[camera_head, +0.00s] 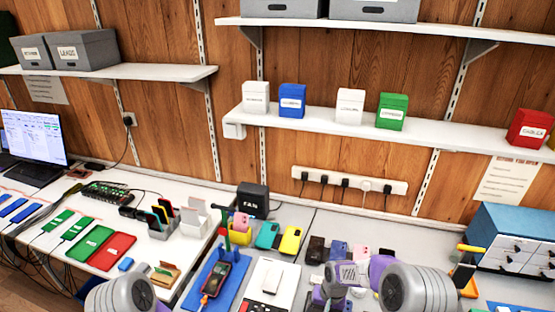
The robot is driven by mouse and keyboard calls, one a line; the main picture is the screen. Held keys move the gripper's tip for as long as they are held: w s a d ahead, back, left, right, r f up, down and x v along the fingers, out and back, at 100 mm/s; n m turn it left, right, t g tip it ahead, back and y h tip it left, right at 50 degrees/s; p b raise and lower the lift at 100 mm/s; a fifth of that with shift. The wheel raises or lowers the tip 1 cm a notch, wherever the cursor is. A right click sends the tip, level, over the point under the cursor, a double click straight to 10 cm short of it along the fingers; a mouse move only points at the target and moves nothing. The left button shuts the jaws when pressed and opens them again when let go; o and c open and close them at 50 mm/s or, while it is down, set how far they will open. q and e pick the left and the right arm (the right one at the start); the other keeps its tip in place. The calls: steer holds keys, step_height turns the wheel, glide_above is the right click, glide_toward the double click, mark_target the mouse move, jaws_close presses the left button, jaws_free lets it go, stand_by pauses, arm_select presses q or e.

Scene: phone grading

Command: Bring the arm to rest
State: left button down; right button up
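My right arm, grey and purple, comes in at the bottom right and bends left over the front of the worktable. Its gripper end (328,296) is small and low in the picture, by the right side of a white board. I cannot make out its fingers or anything between them. Of my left arm, a grey rounded joint shows at the bottom left. My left gripper is not in view.
A phone lies on a blue mat (196,290), left of the white board (259,292). Phones and cases stand behind. Left are green and red trays (113,251) and a laptop (34,138); right, a blue drawer cabinet (514,219). Shelves (300,121) hang above.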

steer(key=s+a+f+y, duration=0.15)
steer(key=s+f, duration=0.35)
steer(key=s, duration=0.7)
steer(key=s+a+f+y, duration=0.1)
steer(key=s+a+f, duration=0.3)
steer(key=s, duration=0.7)
arm_select(q)
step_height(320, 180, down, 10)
steer(key=b, duration=1)
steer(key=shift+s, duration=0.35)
arm_select(e)
step_height(320, 180, down, 11)
steer(key=d, duration=0.1)
steer(key=shift+d+t, duration=0.25)
steer(key=shift+t, duration=0.15)
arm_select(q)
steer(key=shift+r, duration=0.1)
arm_select(e)
steer(key=shift+o, duration=0.3)
steer(key=shift+s+r, duration=0.1)
